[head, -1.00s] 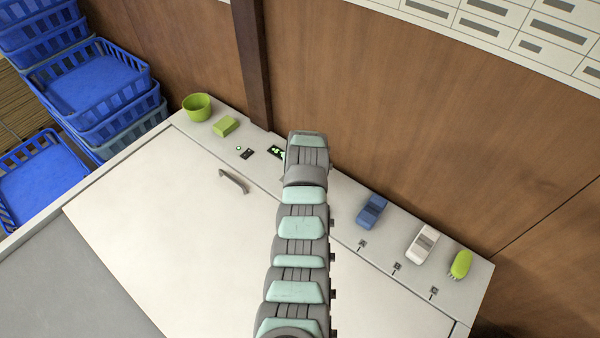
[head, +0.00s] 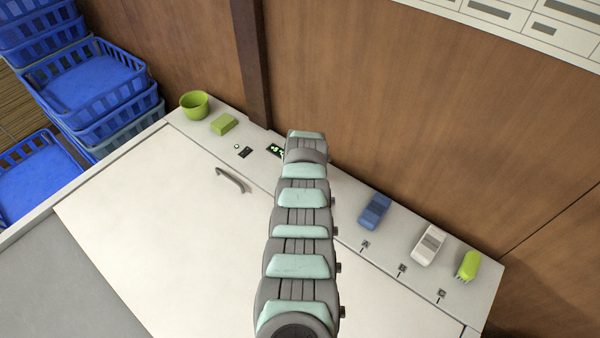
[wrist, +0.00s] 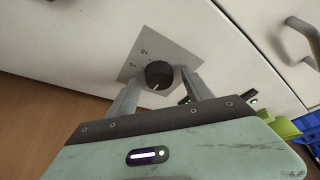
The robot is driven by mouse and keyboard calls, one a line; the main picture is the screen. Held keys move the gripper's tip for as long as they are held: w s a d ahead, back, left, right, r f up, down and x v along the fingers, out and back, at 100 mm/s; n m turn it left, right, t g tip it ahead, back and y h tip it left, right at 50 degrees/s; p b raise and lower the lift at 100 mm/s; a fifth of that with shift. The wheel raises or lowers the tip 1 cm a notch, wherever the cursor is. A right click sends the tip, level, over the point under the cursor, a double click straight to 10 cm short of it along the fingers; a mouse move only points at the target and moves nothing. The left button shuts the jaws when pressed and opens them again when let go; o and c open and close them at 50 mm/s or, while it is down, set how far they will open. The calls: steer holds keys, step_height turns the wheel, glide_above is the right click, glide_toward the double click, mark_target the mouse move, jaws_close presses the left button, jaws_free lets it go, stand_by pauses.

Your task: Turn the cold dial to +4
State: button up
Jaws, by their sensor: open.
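The cold dial (wrist: 158,73) is a round black knob with a white pointer mark, on a grey plate (wrist: 165,45) with small printed marks too small to read surely. In the wrist view the pointer mark is toward the bottom of the knob. My gripper (wrist: 163,74) is open, its two fingers on either side of the dial; I cannot tell whether they touch it. In the head view my arm hides the dial and gripper. A dark display (head: 274,150) with green digits shows beside my arm, partly covered and not surely readable.
The white lid (head: 150,230) has a grey handle (head: 230,180). A green bowl (head: 194,105) and green sponge (head: 224,124) stand on the back ledge at left. A blue item (head: 375,211), a white item (head: 428,245) and a green brush (head: 468,265) lie right. Blue crates (head: 95,80) stand left.

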steer(key=shift+c, duration=0.5)
jaws_close()
